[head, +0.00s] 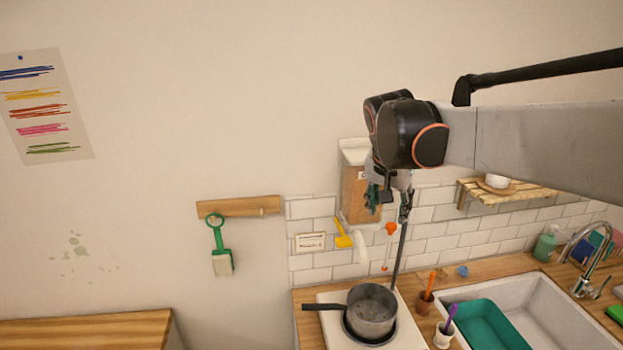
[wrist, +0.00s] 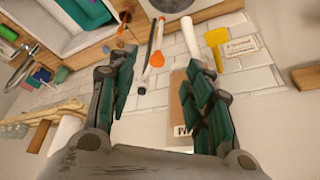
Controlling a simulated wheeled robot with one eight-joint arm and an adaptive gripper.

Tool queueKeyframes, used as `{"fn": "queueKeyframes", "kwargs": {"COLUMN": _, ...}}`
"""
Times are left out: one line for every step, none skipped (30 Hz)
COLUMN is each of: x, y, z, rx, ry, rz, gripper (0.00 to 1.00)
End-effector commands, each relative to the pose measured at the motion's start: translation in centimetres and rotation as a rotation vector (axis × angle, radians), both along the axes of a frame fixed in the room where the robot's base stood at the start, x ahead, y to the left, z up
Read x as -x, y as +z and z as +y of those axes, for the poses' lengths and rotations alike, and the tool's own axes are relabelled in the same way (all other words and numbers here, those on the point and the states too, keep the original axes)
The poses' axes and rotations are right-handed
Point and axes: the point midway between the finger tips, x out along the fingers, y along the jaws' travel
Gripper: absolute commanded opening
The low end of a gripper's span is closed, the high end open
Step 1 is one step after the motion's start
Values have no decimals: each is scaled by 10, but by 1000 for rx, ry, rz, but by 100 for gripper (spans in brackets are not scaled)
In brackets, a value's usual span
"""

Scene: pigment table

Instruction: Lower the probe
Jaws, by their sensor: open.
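My gripper (head: 390,203) is open and empty in front of the tiled wall, above the stove; its two green-padded fingers also show in the wrist view (wrist: 160,68). Below it in the head view is an orange knob (head: 390,229). In the wrist view the orange knob (wrist: 156,59) appears between the spread fingers, apart from both, with a thin stem. A dark thin rod (head: 401,255) runs down beside it to the right of the pot; it also shows in the wrist view (wrist: 151,42). I cannot tell which of these is the probe.
A grey pot (head: 372,312) stands on the white stove plate (head: 328,322). A brown box (head: 356,192) and a yellow scraper (head: 342,236) are at the wall. A green brush (head: 220,246) hangs at left.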

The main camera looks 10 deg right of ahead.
Motion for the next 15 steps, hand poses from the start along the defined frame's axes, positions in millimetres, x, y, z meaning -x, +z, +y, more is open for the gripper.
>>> {"fn": "queueKeyframes", "kwargs": {"x": -12, "y": 16, "z": -4, "rx": 2, "ry": -28, "rz": 5, "gripper": 46}}
{"fn": "queueKeyframes", "kwargs": {"x": -17, "y": 19, "z": -6, "rx": 2, "ry": -43, "rz": 8, "gripper": 46}}
{"fn": "queueKeyframes", "kwargs": {"x": -22, "y": 22, "z": -8, "rx": 3, "ry": -63, "rz": 11, "gripper": 46}}
{"fn": "queueKeyframes", "kwargs": {"x": -25, "y": 24, "z": -10, "rx": 3, "ry": -73, "rz": 13, "gripper": 46}}
{"fn": "queueKeyframes", "kwargs": {"x": -28, "y": 26, "z": -11, "rx": 3, "ry": -83, "rz": 14, "gripper": 46}}
{"fn": "queueKeyframes", "kwargs": {"x": -31, "y": 27, "z": -12, "rx": 3, "ry": -94, "rz": 16, "gripper": 46}}
{"fn": "queueKeyframes", "kwargs": {"x": -33, "y": 27, "z": -13, "rx": 4, "ry": -99, "rz": 16, "gripper": 46}}
{"fn": "queueKeyframes", "kwargs": {"x": -34, "y": 27, "z": -13, "rx": 4, "ry": -103, "rz": 17, "gripper": 46}}
{"fn": "queueKeyframes", "kwargs": {"x": -35, "y": 26, "z": -14, "rx": 4, "ry": -107, "rz": 17, "gripper": 46}}
{"fn": "queueKeyframes", "kwargs": {"x": -36, "y": 24, "z": -15, "rx": 5, "ry": -108, "rz": 17, "gripper": 46}}
{"fn": "queueKeyframes", "kwargs": {"x": -36, "y": 22, "z": -16, "rx": 5, "ry": -109, "rz": 17, "gripper": 46}}
{"fn": "queueKeyframes", "kwargs": {"x": -37, "y": 18, "z": -17, "rx": 4, "ry": -110, "rz": 17, "gripper": 46}}
{"fn": "queueKeyframes", "kwargs": {"x": -38, "y": 15, "z": -17, "rx": 4, "ry": -110, "rz": 17, "gripper": 46}}
{"fn": "queueKeyframes", "kwargs": {"x": -39, "y": 11, "z": -19, "rx": 4, "ry": -110, "rz": 17, "gripper": 46}}
{"fn": "queueKeyframes", "kwargs": {"x": -41, "y": 6, "z": -20, "rx": 4, "ry": -110, "rz": 17, "gripper": 46}}
